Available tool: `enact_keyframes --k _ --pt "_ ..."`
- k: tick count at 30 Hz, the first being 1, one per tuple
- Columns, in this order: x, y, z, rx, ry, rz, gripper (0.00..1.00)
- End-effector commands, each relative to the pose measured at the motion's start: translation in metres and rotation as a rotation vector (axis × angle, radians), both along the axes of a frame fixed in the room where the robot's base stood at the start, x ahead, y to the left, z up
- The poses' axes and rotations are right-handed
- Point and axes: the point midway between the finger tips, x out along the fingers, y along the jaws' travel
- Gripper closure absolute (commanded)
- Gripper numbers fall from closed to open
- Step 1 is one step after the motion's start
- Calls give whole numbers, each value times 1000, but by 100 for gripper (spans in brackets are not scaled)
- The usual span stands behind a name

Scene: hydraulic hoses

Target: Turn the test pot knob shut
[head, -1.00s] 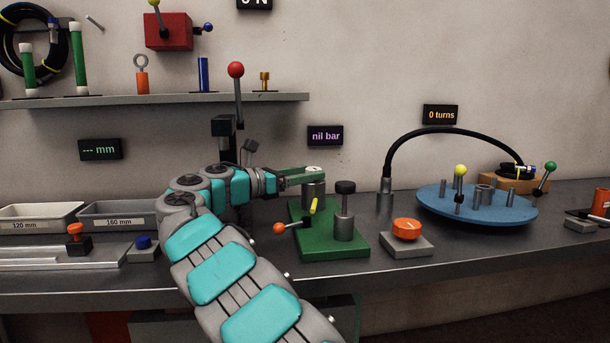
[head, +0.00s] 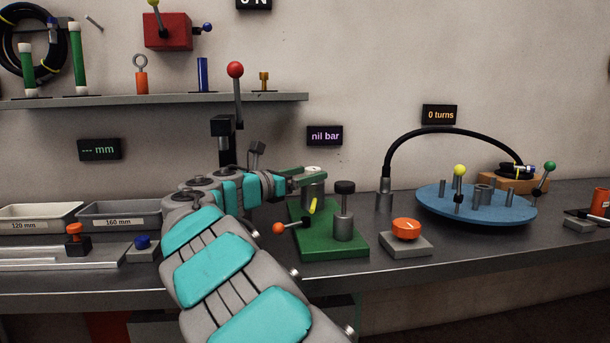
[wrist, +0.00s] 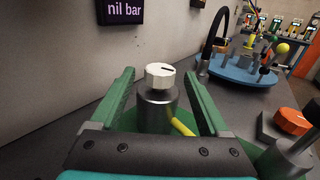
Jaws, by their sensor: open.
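The test pot (head: 311,192) is a grey metal cylinder standing on a green base (head: 330,245). In the wrist view the pot (wrist: 157,112) has a white faceted knob (wrist: 159,77) on top with a dark line on its face. The knob also shows in the head view (head: 313,169), partly behind a finger. My gripper (wrist: 159,74) is open, its green fingers on either side of the knob with a visible gap at each side. In the head view my gripper (head: 315,178) lies level at the pot's top. The pot's lower part is partly hidden.
A yellow lever (wrist: 182,128) sticks out low beside the pot. An orange dial (head: 406,228) and blue turntable (head: 432,207) are to the right. The display (head: 325,135) reads "nil bar".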

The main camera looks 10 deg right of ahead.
Motion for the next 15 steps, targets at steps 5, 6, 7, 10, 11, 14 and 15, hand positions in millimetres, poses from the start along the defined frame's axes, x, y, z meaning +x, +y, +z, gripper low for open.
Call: enact_keyframes --k 5,6,7,10,11,14,15 --pt "-3 -1 1 -2 0 79 21" --pt "-4 -2 2 -2 -1 95 21" --pt "-4 -3 2 -2 0 110 21" --pt "-4 -4 0 -1 2 159 21" --pt "-4 -4 1 -1 0 177 21" --pt "-6 -6 0 -1 0 228 21" --pt "-6 -6 1 -2 0 251 21"
